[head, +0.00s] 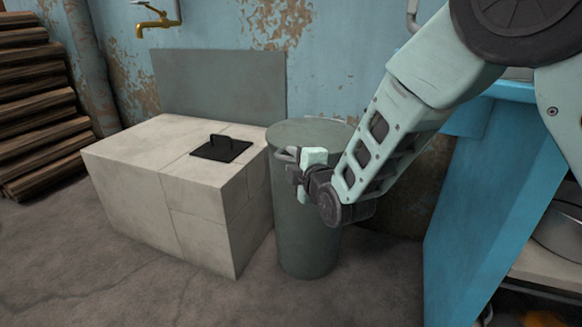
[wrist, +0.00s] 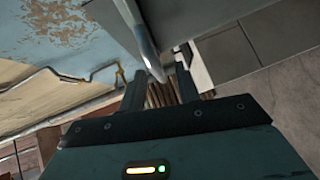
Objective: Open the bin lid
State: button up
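The bin (head: 303,235) is a tall grey-green cylinder standing upright beside the stone block. Its round top (head: 305,130) looks flat and covered, lying level. My gripper (head: 287,167) is at the upper part of the bin, just below its top in the picture, and hides part of its side. In the wrist view my gripper (wrist: 161,88) has its two dark fingers apart. A grey curved edge (wrist: 143,40) shows between and beyond the fingers; I cannot tell whether it is the lid's rim or whether a finger touches it.
A pale stone block (head: 135,165) with a black handled plate (head: 221,149) stands left of the bin. A grey panel (head: 220,85) and a brass tap (head: 153,22) are behind. A blue cabinet (head: 490,190) is at the right. Stacked logs (head: 38,110) are far left.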

jog(key=shift+x, duration=0.9)
grip_shut()
notch_tip(320, 180, up, 12)
jog(key=w+m+g+p, duration=0.1)
jog(key=w+p, duration=0.1)
jog(key=p, duration=0.9)
jog(key=shift+w+d, duration=0.3)
jog(key=shift+d, duration=0.2)
